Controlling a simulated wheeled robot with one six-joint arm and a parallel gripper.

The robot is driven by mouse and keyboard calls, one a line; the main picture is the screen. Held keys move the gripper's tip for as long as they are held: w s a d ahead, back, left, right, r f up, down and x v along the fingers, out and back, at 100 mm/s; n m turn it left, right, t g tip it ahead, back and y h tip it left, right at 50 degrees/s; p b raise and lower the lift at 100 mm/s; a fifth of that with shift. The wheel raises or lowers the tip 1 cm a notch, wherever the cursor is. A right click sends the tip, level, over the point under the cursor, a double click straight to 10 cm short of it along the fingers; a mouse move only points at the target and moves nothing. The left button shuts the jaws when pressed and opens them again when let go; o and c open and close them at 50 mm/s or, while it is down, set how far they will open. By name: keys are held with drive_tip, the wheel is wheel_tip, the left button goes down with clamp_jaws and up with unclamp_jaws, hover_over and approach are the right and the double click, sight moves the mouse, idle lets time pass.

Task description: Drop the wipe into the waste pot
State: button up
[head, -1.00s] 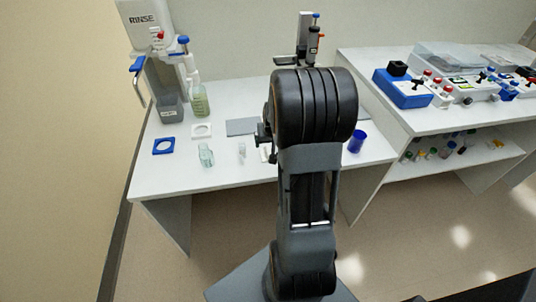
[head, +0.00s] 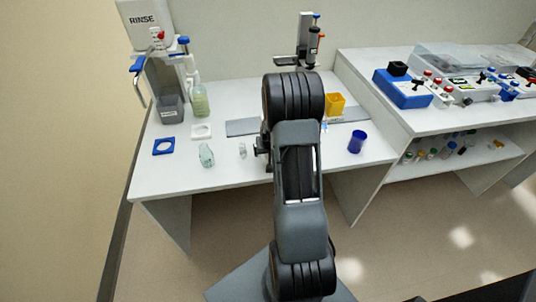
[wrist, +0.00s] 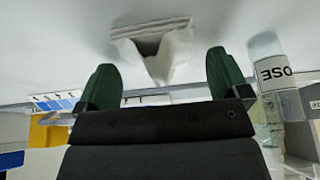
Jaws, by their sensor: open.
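A white crumpled wipe (wrist: 165,62) shows in the wrist view, ahead of and between the two green fingertips of my gripper (wrist: 161,64). My gripper is open, with gaps on both sides of the wipe; I cannot tell how far off it is in depth. In the head view the gripper (head: 261,146) shows only in part beside my arm, low over the bench, and the wipe is hidden. A dark blue pot (head: 357,142) stands on the bench right of my arm, and a yellow square container (head: 335,104) stands behind it. Which is the waste pot is unclear.
A small clear vial (head: 242,150) and a clear bottle (head: 206,155) stand left of the gripper. A blue square holder (head: 164,146), a white holder (head: 201,131) and the rinse station (head: 143,20) are farther left. A labelled bottle (wrist: 273,75) is close right in the wrist view.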

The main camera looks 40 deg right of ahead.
drive_tip(key=c, duration=1.1)
drive_tip(key=shift+o, duration=0.2)
